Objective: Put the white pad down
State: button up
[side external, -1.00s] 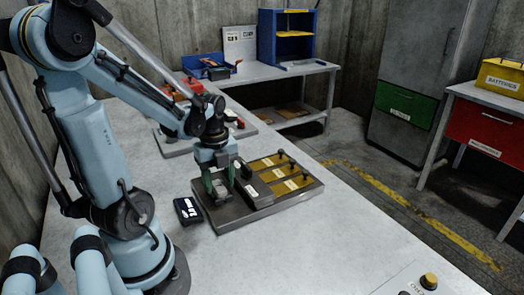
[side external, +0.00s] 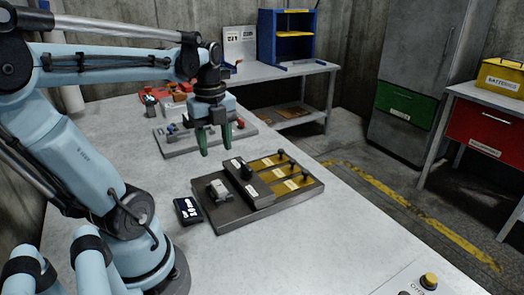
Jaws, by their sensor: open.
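A small whitish block, which looks like the white pad (side external: 218,189), rests on the left part of a dark grey fixture board (side external: 262,213) on the table. My gripper (side external: 216,150) is open and empty. It hangs above and behind the pad, clear of it, with its green fingers pointing down. Nothing shows between the fingers. Whether the pad sits flat in a recess is too small to tell.
A dark bar with a black knob (side external: 250,178) and yellow slots with black pegs (side external: 283,176) share the board. A small black box (side external: 187,210) lies left of it. Another grey board (side external: 176,147) stands behind my gripper. The table's front is mostly clear.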

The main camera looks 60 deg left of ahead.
jog(key=w+d+f+n+t, duration=0.1)
jog(key=w+d+n+t, duration=0.2)
jog(key=d+n, duration=0.4)
jog(key=w+d+f+n+t, duration=0.1)
jog(key=w+d+n+t, duration=0.3)
jog(key=d+n, duration=0.4)
jog(key=n, duration=0.2)
jog(key=shift+w+d+f+n, duration=0.15)
jog(key=shift+w+d+n, duration=0.1)
jog(key=shift+n, duration=0.15)
jog(key=shift+s, duration=0.1)
